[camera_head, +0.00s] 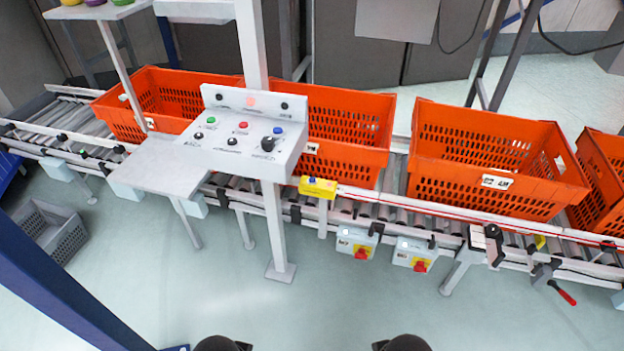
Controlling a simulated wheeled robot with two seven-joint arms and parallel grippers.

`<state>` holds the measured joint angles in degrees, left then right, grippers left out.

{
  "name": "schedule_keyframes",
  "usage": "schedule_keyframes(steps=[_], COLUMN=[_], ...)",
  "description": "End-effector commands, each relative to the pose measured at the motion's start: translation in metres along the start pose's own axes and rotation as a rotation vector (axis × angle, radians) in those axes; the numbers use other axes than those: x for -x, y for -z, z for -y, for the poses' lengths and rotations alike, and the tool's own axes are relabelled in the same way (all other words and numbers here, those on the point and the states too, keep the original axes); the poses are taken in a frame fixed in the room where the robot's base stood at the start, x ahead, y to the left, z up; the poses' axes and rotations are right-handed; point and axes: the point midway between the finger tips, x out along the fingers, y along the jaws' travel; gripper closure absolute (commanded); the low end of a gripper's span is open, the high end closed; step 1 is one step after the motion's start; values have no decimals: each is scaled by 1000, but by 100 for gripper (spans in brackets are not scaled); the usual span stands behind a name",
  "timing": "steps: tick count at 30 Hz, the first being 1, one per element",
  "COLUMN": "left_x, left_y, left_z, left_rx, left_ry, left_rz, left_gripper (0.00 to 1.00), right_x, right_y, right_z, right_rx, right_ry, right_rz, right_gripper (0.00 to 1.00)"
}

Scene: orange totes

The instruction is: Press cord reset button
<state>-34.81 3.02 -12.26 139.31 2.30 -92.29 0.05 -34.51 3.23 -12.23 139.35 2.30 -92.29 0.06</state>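A small yellow box (318,187) with a blue button (312,180) on its top sits on the front rail of the roller conveyor, right of the control panel's post. A thin red cord (430,205) runs from near it along the rail to the right. The grey control panel (247,135) carries green, red and blue buttons and a black knob; its labels are too small to read. Dark rounded ends of my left arm (220,344) and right arm (402,343) show at the bottom edge, well short of the yellow box. Their fingers cannot be made out.
Orange totes (497,205) stand on the conveyor. Two grey switch boxes with red-and-yellow knobs (362,253) hang below the rail. The panel's white post (274,225) and a grey side shelf (165,168) stand in front of the conveyor. The near floor is clear.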

Motion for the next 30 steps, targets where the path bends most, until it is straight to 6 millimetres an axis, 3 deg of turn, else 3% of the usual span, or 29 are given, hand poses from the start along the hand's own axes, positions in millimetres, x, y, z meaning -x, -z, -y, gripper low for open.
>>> schedule_keyframes(steps=[3, 30], left_x=[0, 0], left_y=[0, 1], left_z=[0, 1], left_rx=[1, -1], left_ry=[-1, 1], left_rz=[0, -2], left_gripper=[60, 60], right_x=[0, -1], right_y=[1, -3], right_z=[2, -1], right_rx=[-5, 3], right_ry=[5, -2], right_rz=[-2, 5], right_gripper=[100, 100])
